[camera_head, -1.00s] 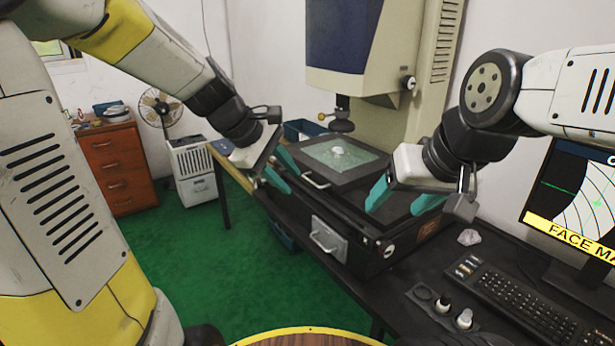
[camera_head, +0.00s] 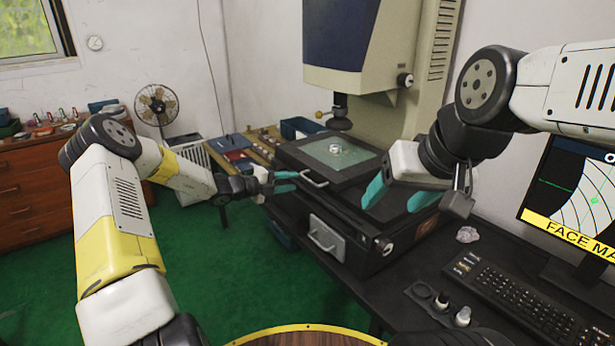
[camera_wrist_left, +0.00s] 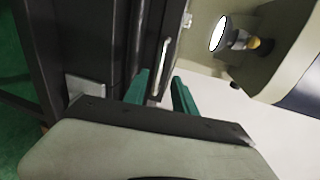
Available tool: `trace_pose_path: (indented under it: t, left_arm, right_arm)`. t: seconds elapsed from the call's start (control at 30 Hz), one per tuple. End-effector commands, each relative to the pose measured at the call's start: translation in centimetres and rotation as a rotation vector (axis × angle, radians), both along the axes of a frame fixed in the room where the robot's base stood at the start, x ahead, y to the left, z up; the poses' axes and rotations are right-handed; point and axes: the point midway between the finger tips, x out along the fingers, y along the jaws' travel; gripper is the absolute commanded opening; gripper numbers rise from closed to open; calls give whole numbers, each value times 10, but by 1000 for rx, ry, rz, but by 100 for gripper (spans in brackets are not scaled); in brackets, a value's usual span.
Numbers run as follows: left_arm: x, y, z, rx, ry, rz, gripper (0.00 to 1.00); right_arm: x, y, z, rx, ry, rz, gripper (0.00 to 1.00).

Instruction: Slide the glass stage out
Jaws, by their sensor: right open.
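The glass stage (camera_head: 355,160), a dark frame with a pale green glass pane, lies on top of the black machine base. A small ring (camera_head: 335,149) sits on the glass. The stage's silver bar handle (camera_head: 314,181) is on its front edge. My left gripper (camera_head: 295,181) is open at the left end of this handle. In the left wrist view its teal fingers (camera_wrist_left: 162,80) stand apart, with the handle (camera_wrist_left: 164,62) showing between their tips; contact cannot be told. My right gripper (camera_head: 393,196) is open and empty over the right part of the base.
The base front has a lower silver handle (camera_head: 327,238). The machine's lens head (camera_head: 340,115) hangs above the stage. A keyboard (camera_head: 520,305), knobs and a monitor (camera_head: 575,200) stand at right. A blue bin (camera_head: 300,127) is behind the stage. Green floor in front is clear.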

Motion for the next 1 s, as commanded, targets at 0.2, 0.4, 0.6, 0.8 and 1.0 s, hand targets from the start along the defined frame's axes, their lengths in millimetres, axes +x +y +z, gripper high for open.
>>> trace_pose_path:
  t: [0.2,0.4,0.6,0.8,1.0]
  left_arm:
    - [14,-17,-7,-22,18,11,32]
    - [33,-43,-14,-19,15,10,32]
    - [44,-58,-18,-17,15,10,32]
    - [47,-60,-18,-17,15,11,32]
    - [46,-60,-18,-17,14,11,17]
  right_arm:
    - [0,0,0,0,0,0,66]
    - [0,0,0,0,0,0,66]
    - [0,0,0,0,0,0,66]
    - [0,0,0,0,0,0,66]
    - [0,0,0,0,0,0,66]
